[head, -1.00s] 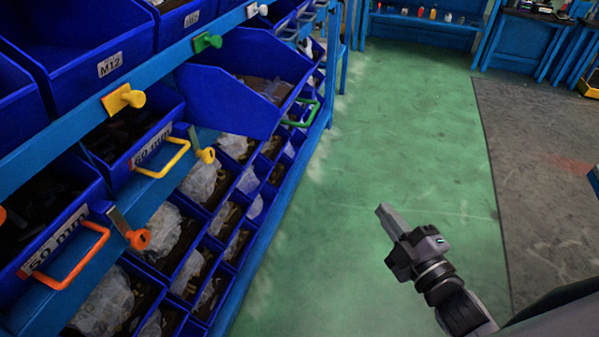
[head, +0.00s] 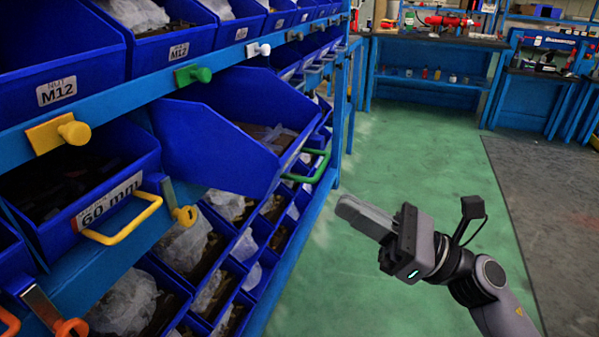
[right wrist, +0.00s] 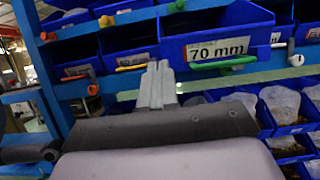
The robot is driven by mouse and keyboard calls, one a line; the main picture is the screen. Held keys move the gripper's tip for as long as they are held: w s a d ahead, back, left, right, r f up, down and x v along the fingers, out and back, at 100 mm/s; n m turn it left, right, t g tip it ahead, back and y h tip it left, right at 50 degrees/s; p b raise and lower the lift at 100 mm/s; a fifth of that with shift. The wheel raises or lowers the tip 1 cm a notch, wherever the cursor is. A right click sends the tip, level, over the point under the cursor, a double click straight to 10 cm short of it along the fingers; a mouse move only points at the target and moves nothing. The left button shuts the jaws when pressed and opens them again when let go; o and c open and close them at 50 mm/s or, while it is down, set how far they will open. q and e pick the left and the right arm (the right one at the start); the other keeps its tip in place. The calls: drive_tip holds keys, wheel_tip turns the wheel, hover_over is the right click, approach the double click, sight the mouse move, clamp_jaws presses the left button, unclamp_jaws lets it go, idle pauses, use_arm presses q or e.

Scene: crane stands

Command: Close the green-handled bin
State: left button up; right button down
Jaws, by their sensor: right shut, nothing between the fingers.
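The green-handled bin (head: 215,145) is blue and stands pulled out from its row in the left rack, its side wall showing and its top open. Its green handle (head: 308,170) is on the front face, toward the aisle. In the right wrist view the bin's front (right wrist: 255,42) bears a "70 mm" label, with the green handle (right wrist: 222,64) below it. My right gripper (head: 345,206) is shut and empty, over the aisle to the right of and below the handle in the head view. Its shut fingers (right wrist: 158,82) appear left of the handle in the wrist view. My left gripper is not in view.
A yellow-handled bin (head: 85,185) labelled 60 mm stands nearer in the same row. A blue beam with coloured knobs, including a green knob (head: 192,75), runs above. Lower bins hold bagged parts. The green floor (head: 400,150) is clear; workbenches stand at the back.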

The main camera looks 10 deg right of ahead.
sight(188, 179)
drive_tip(key=p+x, duration=0.2)
drive_tip(key=x, duration=0.5)
drive_tip(key=shift+w+a+r, duration=0.2)
drive_tip(key=shift+a, duration=0.05)
drive_tip(key=shift+w+a+r, duration=0.15)
drive_tip(key=shift+w+a, duration=0.2)
drive_tip(key=shift+a, duration=0.1)
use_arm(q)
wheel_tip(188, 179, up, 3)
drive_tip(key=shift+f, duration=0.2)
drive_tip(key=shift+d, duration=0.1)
